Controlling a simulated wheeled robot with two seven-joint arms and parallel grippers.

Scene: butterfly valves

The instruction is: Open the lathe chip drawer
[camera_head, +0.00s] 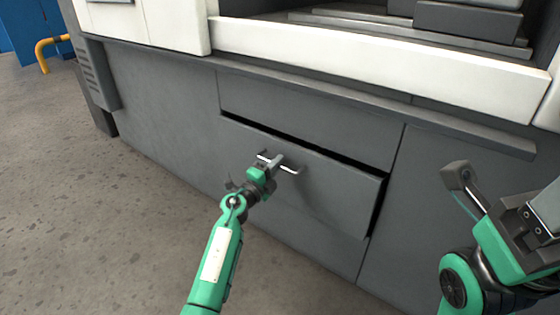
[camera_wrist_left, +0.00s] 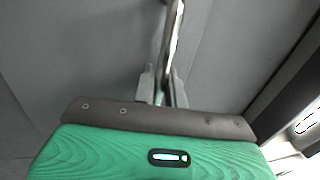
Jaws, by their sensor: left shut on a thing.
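The chip drawer (camera_head: 325,193) is a dark grey front low in the lathe's cabinet. It stands a little way out, with a dark gap along its top and right edges. Its handle (camera_head: 290,170) is a short metal bar near the top of the front. My left gripper (camera_head: 274,162) is shut on the handle, whose ends show on both sides of the fingers. In the left wrist view the handle (camera_wrist_left: 173,40) runs up from between the fingertips (camera_wrist_left: 163,88). My right gripper (camera_head: 465,185) is partly in view at the right, apart from the drawer; its jaw state is unclear.
The lathe's white body (camera_head: 380,62) and a grey ledge (camera_head: 330,92) overhang the drawer. A grey cabinet panel (camera_head: 460,190) lies right of it. The concrete floor (camera_head: 90,220) in front and left is clear. A yellow pipe (camera_head: 42,50) stands far left.

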